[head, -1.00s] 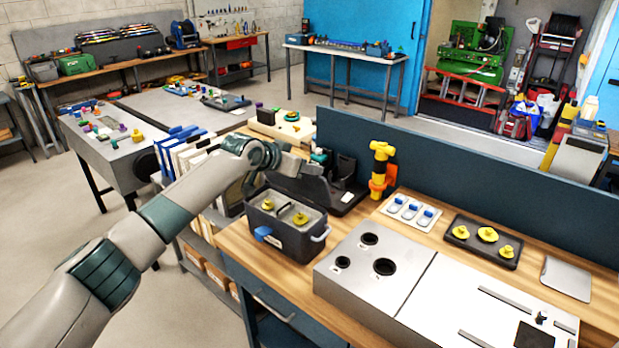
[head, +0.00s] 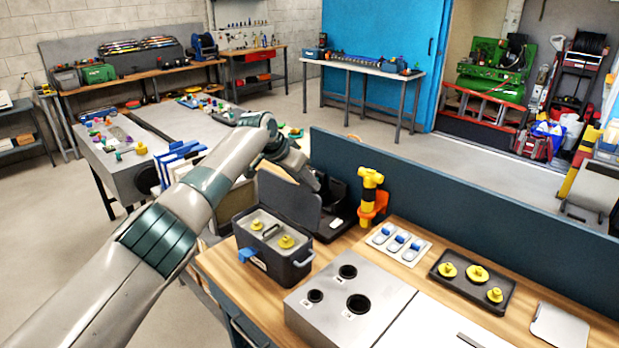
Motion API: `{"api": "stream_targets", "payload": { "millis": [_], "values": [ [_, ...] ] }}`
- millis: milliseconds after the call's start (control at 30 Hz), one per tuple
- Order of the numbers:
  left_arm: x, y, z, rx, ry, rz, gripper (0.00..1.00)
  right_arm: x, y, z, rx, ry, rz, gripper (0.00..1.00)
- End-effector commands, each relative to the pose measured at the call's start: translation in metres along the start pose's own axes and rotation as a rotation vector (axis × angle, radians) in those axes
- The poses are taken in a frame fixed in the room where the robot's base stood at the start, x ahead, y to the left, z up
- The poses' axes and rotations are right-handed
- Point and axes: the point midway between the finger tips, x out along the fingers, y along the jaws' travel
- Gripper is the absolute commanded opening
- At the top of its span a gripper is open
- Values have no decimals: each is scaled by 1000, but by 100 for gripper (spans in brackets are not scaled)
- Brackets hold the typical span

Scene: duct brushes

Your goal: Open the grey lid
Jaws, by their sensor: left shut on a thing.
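The grey lid (head: 287,201) is a dark grey panel. It stands raised at the back edge of a dark box (head: 262,258). The box's top is open and shows a lighter grey insert with a handle and two yellow knobbed pieces (head: 286,241). A blue latch (head: 246,254) is on the box's front. My left gripper (head: 316,184) is at the lid's upper right edge, shut on the lid. Its fingertips are partly hidden behind the lid. My right gripper is not in view.
A black open case (head: 341,216) lies behind the lid. A grey block with round holes (head: 346,305) is in front. A black tray (head: 472,281) holds yellow pieces. A dark partition (head: 450,205) runs behind.

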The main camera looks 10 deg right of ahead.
Motion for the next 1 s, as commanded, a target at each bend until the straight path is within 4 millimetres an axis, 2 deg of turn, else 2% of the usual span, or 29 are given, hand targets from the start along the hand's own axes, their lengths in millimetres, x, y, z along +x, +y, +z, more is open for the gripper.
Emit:
{"api": "stream_targets", "payload": {
  "millis": [433, 700, 733, 800, 1000],
  "values": [
    [2, -2, 6, 1, -29, 0, 3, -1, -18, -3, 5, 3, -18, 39],
    [3, -3, 8, -1, -32, 1, 3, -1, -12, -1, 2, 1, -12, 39],
    [3, -3, 9, -2, -33, 1, 46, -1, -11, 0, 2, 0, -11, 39],
    [3, -3, 9, -2, -32, 1, 62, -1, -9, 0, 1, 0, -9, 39],
    [2, -3, 8, -2, -30, 0, 62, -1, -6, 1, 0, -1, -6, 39]
  ]
}}
